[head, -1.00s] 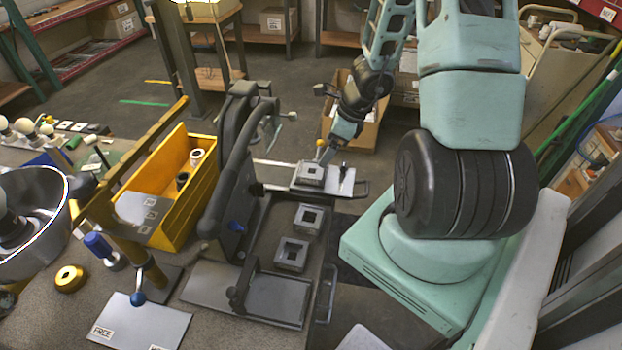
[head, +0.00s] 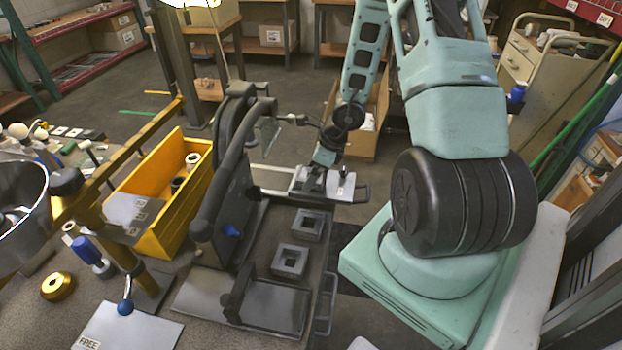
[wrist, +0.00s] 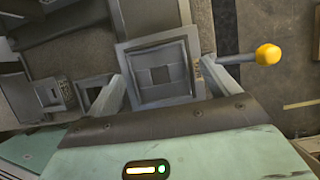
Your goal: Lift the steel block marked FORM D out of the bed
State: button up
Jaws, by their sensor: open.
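A square grey steel block (wrist: 145,99) with a recessed square centre lies between the fingers of my gripper (wrist: 163,62) in the wrist view. The fingers are open, one on each side of it. I cannot tell whether they touch it. I cannot read FORM D on it. In the head view my gripper (head: 314,180) is low over the pale plate (head: 345,190) at the far end of the bench and largely hides the block there.
Two grey square blocks with holes, a farther one (head: 298,223) and a nearer one (head: 278,262), sit on the bench beside a dark press (head: 218,190). A yellow knob (wrist: 267,54) stands right of my gripper. A yellow bin (head: 165,240) is at the left.

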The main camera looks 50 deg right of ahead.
jog(key=c, duration=1.3)
jog(key=shift+c, duration=0.5)
jog(key=shift+r, duration=0.1)
